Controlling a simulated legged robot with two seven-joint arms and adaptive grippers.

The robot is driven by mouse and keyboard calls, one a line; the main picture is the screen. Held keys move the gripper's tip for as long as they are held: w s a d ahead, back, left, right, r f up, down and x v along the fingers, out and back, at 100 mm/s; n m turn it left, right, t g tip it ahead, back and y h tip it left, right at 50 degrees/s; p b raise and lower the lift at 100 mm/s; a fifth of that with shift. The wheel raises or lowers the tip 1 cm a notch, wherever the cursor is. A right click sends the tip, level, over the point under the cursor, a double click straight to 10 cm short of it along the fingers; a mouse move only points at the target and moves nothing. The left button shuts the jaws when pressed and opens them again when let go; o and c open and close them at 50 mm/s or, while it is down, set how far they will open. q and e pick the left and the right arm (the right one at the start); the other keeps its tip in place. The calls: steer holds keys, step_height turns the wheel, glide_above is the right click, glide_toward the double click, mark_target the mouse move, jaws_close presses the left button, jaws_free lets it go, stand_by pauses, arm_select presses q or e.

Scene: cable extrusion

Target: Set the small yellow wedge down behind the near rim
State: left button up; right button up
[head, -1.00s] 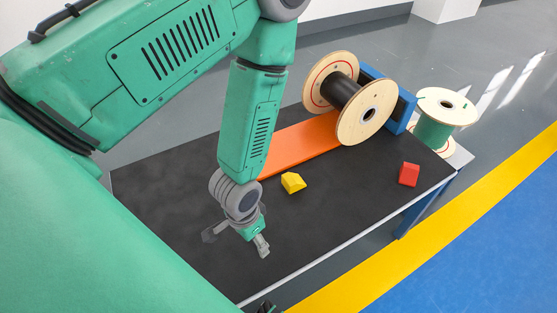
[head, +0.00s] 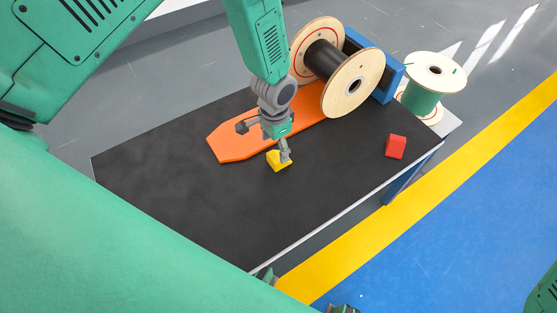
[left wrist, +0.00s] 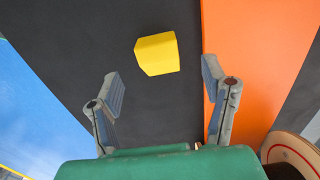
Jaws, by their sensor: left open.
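The small yellow wedge (head: 274,162) lies on the black table top (head: 170,185), just in front of the orange board (head: 232,147). My left gripper (head: 264,142) is open above the wedge; one finger hides part of it in the head view. In the left wrist view the wedge (left wrist: 157,54) lies beyond and between the open fingertips (left wrist: 161,80), and neither finger is seen gripping it. The wooden reel with black cable has a near round flange (head: 367,75) and a far one (head: 303,43). Dark parts at the bottom edge may be my right gripper; its jaws are unclear.
A red block (head: 396,147) lies near the table's right end. A blue stand (head: 388,82) is behind the reel. A green-wound spool (head: 436,72) stands beyond the table. The left part of the table top is clear.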

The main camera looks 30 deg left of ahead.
mark_target(275, 157)
arm_select(q)
steer(key=shift+a+f, duration=0.2)
steer(key=shift+f, duration=0.35)
steer(key=f, duration=0.2)
steer(key=f+b, duration=0.1)
steer(key=shift+s+d+f+b, duration=0.15)
steer(key=shift+d+f+b, duration=0.05)
steer(key=shift+f+b, duration=0.15)
steer(key=shift+d+f, duration=0.15)
steer(key=shift+f, duration=0.25)
steer(key=c, duration=1.4)
steer(key=shift+o, duration=0.2)
steer(key=shift+r, duration=0.1)
